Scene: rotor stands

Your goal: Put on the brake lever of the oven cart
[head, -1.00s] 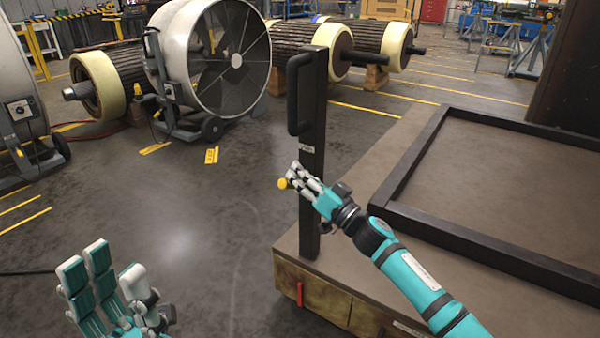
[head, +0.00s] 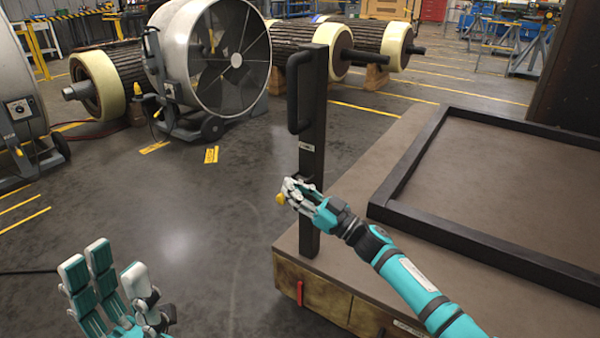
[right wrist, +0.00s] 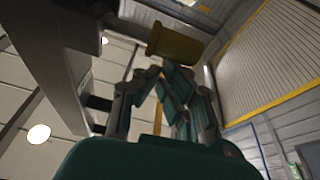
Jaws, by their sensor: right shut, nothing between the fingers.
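The oven cart (head: 420,159) stands at the right with a dark upright post (head: 311,110) at its near left corner. A yellow knob (head: 280,199), apparently the end of the brake lever, shows beside the post at the tips of my right gripper (head: 288,190). The lever's shaft is mostly hidden by the fingers. In the right wrist view the yellow knob (right wrist: 175,43) is just beyond the fingertips, which are shut with nothing between them. I cannot tell whether they touch it. My left gripper (head: 106,270) is open and empty over the floor at the lower left.
A black grab handle (head: 293,92) sits high on the post. A red tab (head: 299,293) hangs on the cart's side. A dark frame (head: 410,155) lies on the cart top. A large fan (head: 210,60) and rotors (head: 110,75) stand behind. The floor left of the cart is clear.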

